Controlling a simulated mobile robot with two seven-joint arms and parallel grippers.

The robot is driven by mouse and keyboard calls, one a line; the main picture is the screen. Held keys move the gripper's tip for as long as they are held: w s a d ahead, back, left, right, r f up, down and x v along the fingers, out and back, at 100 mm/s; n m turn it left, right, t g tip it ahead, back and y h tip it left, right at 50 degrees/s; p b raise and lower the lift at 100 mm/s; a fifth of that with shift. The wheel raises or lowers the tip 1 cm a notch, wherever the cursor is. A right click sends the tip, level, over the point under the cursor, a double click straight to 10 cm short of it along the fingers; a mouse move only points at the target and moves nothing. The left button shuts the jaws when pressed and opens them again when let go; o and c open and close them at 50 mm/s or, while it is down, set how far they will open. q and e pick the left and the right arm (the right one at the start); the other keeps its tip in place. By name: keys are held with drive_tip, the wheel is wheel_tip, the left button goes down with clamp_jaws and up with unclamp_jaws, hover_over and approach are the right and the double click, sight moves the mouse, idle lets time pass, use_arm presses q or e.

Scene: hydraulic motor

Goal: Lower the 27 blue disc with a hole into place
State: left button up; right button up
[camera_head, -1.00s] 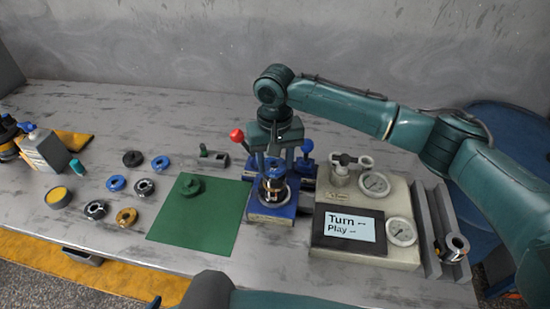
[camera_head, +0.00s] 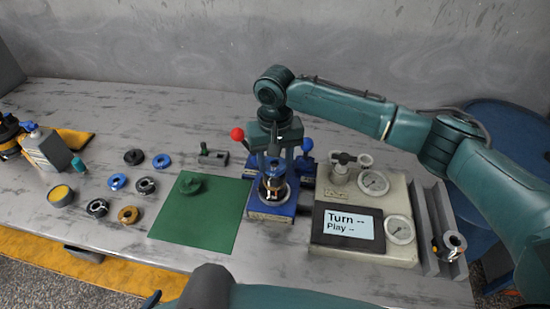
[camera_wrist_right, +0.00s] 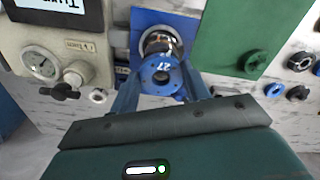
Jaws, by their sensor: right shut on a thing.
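The blue disc with a hole, marked 27 (camera_wrist_right: 148,70), is between the fingers of my right gripper (camera_wrist_right: 161,88), which is shut on it. In the wrist view the disc sits over the round metal part (camera_wrist_right: 160,42) on the blue fixture (camera_wrist_right: 142,20). In the head view my right gripper (camera_head: 274,148) points down above that metal part (camera_head: 272,188) on the blue fixture (camera_head: 272,210). I cannot tell whether disc and metal part touch. My left gripper is not in view.
A red-knobbed lever (camera_head: 237,134) stands close left of my right gripper. A green mat (camera_head: 205,225) with a green round part (camera_head: 191,185) lies left of the fixture. A gauge box (camera_head: 375,255) stands to its right. Several loose rings lie farther left.

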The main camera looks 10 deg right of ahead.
drive_tip(key=shift+f+p, duration=0.1)
drive_tip(key=shift+p, duration=0.35)
drive_tip(key=shift+f, duration=0.1)
idle(0.6)
drive_tip(key=shift+f, duration=0.35)
idle(0.3)
idle(0.4)
drive_tip(key=shift+r, duration=0.3)
idle(0.5)
drive_tip(key=shift+f, duration=0.45)
